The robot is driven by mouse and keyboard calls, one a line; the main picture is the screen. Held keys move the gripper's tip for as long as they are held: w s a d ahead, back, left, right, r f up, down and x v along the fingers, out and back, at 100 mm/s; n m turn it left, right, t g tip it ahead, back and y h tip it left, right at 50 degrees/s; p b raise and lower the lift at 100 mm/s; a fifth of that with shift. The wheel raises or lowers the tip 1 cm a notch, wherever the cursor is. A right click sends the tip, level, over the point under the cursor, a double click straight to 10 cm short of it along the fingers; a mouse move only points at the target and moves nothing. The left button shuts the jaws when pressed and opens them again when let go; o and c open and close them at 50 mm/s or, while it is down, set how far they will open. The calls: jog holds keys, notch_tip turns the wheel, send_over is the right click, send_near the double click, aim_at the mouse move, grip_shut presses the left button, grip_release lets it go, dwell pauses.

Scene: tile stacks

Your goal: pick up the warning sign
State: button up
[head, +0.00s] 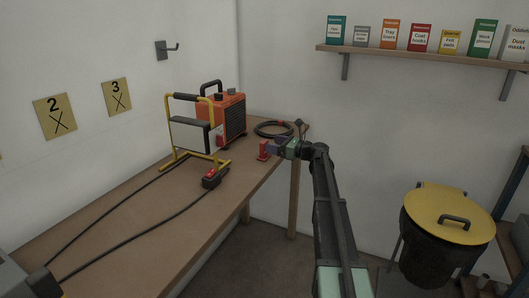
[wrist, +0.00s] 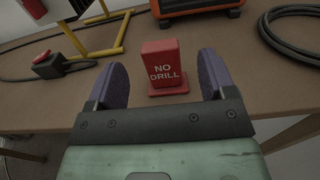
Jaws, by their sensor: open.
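The warning sign (wrist: 163,66) is a small red upright block on a red base, with "NO DRILL" in white letters. It stands on the wooden table (wrist: 60,110). In the head view the warning sign (head: 263,150) shows near the table's right edge. My gripper (wrist: 163,75) is open, with two purple fingers pointing at the sign. The sign appears between the fingers, with a gap on each side. I cannot tell how far the fingertips reach past its front. In the head view my gripper (head: 275,149) is just right of the sign, at about its height.
An orange heater (head: 228,115) and a work lamp on a yellow frame (head: 172,140) stand behind and left. A coiled black cable (head: 273,129) lies near the far corner. A black switch box with a red button (head: 212,178) and cables lie on the table's front part.

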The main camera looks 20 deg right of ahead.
aim_at(264, 141)
jog(key=x, duration=0.5)
jog(key=shift+r, duration=0.1)
jog(key=c, duration=1)
notch_tip(264, 141, up, 20)
jog(key=p, duration=2)
